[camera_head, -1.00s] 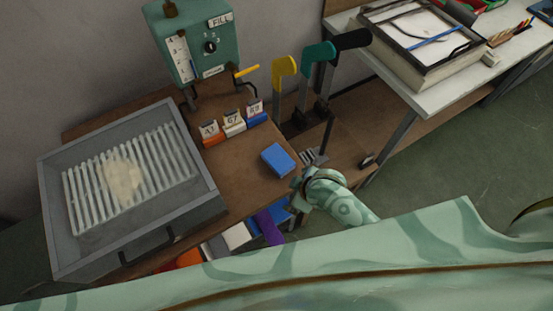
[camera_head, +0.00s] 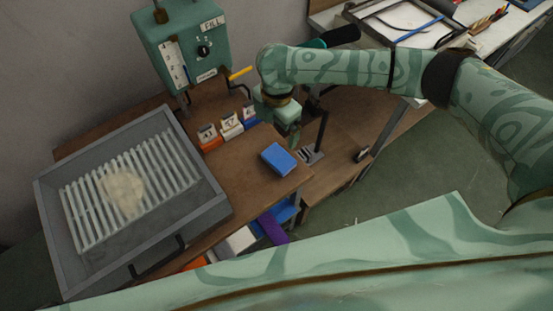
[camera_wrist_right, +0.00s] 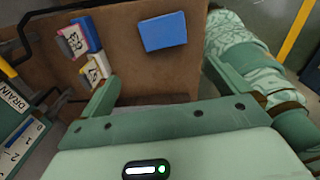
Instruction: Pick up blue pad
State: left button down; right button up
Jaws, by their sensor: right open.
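The blue pad (camera_head: 278,159) lies flat on the brown wooden bench near its right edge. It also shows in the right wrist view (camera_wrist_right: 163,33), at the top middle, beyond the fingers. My right gripper (camera_head: 293,133) is above the bench just behind the pad, apart from it, with its hand partly hidden by my arm. In the right wrist view its two fingers (camera_wrist_right: 160,84) are spread wide with nothing between them. My left gripper is not in view.
A grey tray with slats (camera_head: 60,240) fills the bench's left side. Several labelled card blocks (camera_head: 230,127) stand behind the pad. A green FILL box (camera_head: 178,45) with a yellow lever stands at the back. A white table (camera_head: 480,40) is at the upper right.

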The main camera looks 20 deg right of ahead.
jog(key=d, duration=0.1)
jog(key=b, duration=0.4)
send_over(279, 157)
notch_tip(279, 157, down, 10)
jog(key=shift+w, duration=0.1)
notch_tip(279, 157, down, 6)
jog(key=shift+r+b, duration=0.1)
jog(key=shift+b, duration=0.75)
jog(key=shift+c, duration=0.3)
jog(key=c, duration=0.6)
